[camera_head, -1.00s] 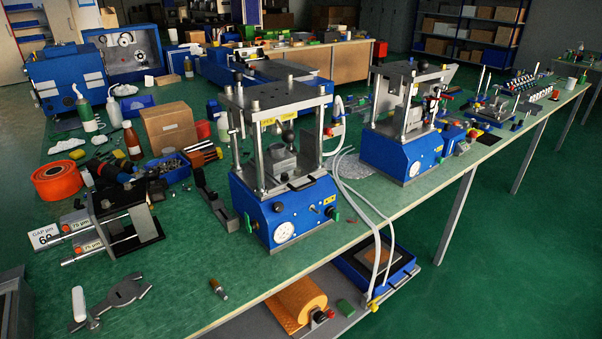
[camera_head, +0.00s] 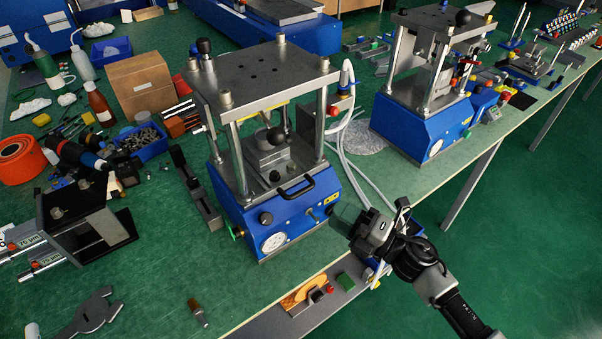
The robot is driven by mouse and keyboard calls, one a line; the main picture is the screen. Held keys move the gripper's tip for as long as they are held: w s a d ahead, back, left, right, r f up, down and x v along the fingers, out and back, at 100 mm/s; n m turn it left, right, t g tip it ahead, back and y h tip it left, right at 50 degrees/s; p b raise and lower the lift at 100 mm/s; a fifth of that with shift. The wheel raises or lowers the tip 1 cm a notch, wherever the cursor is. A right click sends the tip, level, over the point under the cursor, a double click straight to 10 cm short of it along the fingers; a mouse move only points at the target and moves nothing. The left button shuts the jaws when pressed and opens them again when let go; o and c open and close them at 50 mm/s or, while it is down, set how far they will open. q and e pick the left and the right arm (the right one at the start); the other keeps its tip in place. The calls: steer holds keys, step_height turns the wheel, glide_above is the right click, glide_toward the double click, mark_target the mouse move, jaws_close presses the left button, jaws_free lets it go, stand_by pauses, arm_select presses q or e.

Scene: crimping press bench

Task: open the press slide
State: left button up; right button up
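The nearer press (camera_head: 262,140) has a blue base, a steel top plate on posts and a round gauge on its front. Its slide (camera_head: 276,163) is a metal plate between the posts, with a black arched handle (camera_head: 296,187) at its front edge. The slide appears to sit in over the base. My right gripper (camera_head: 345,222) is in front of the press's right front corner, below and right of the handle and apart from it. Its fingers are dark and foreshortened, so their opening is unclear. My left gripper is not in view.
A second blue press (camera_head: 422,125) stands to the right, with white hoses (camera_head: 350,165) between the two. A black bar-shaped tool (camera_head: 196,190) lies left of the nearer press. A lower shelf (camera_head: 300,318) holds an orange roll. The green bench (camera_head: 165,265) is mostly clear in front.

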mark_target(299, 191)
steer(key=p+x, duration=0.1)
steer(key=x, duration=0.4)
steer(key=p+x, duration=0.1)
steer(key=x, duration=0.4)
steer(key=shift+s+a+r, duration=0.15)
steer(key=shift+s+a, duration=0.05)
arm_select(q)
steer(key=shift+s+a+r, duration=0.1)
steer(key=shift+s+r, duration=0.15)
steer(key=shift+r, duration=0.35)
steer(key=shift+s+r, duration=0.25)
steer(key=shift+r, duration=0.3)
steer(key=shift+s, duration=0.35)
arm_select(e)
jaws_close()
